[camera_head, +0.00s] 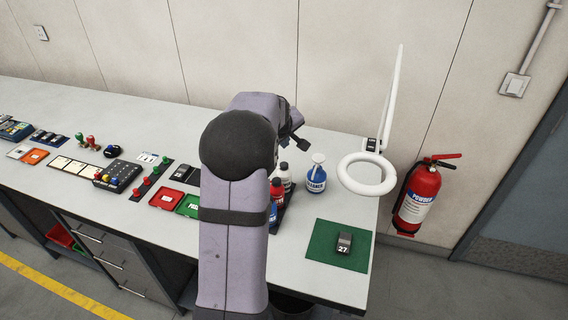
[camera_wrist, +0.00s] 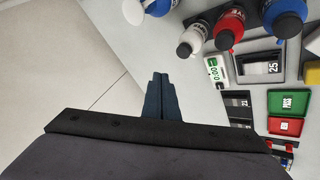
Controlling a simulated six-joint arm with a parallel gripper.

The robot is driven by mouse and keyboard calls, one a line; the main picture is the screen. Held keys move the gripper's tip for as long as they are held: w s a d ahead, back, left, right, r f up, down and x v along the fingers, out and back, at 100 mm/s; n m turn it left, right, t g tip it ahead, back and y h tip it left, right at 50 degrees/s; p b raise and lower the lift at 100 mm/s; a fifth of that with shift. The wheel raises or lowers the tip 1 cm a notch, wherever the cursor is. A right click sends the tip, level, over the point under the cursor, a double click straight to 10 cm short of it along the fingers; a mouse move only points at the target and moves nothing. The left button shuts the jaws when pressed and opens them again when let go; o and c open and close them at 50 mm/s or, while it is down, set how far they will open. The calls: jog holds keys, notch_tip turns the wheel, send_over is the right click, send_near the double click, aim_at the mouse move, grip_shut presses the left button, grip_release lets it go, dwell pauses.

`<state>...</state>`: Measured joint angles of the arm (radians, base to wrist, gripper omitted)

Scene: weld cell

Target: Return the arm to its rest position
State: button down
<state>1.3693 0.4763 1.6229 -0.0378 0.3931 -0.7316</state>
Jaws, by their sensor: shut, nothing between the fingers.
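My gripper (camera_head: 297,141) shows in the head view at the end of my arm, raised above the back of the workbench (camera_head: 330,190), just behind the bottles. In the wrist view my gripper (camera_wrist: 162,86) has its two dark fingers pressed together with nothing between them. The fingers appear over bare light surface, left of the bottles. My arm's large links stand in the middle of the head view and hide part of the bench behind them.
A blue cleaner bottle (camera_head: 316,176) and a tray of bottles stand near my arm. A green mat (camera_head: 338,246) holds a dark block marked 27 (camera_head: 344,243). A white ring lamp (camera_head: 367,173) rises at the bench's right end. A red extinguisher (camera_head: 417,196) hangs on the wall.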

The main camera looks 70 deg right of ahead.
dwell(0.4)
jog(key=w+a+f+n+t+y, duration=0.1)
jog(key=w+a+f+n+y, duration=0.1)
jog(key=w+a, duration=1)
jog(key=w+a+f+n+t+y, duration=0.1)
jog(key=w+a+f+y, duration=0.1)
jog(key=w+a, duration=1.1)
jog(key=s+a+f+n+g+y, duration=0.1)
jog(key=s+a, duration=0.2)
jog(key=a, duration=0.7)
jog(key=s+a+f+n+y, duration=0.1)
jog(key=s+a, duration=0.1)
jog(key=a, duration=0.8)
jog(key=s+a+f+n+g+y, duration=0.1)
jog(key=s+a+f+n+g, duration=0.1)
jog(key=s+a, duration=0.7)
jog(key=a, duration=0.4)
jog(key=shift+s+a+f, duration=0.15)
jog(key=shift+s+a, duration=0.2)
notch_tip(320, 180, down, 40)
jog(key=b, duration=4)
jog(key=shift+f, duration=0.15)
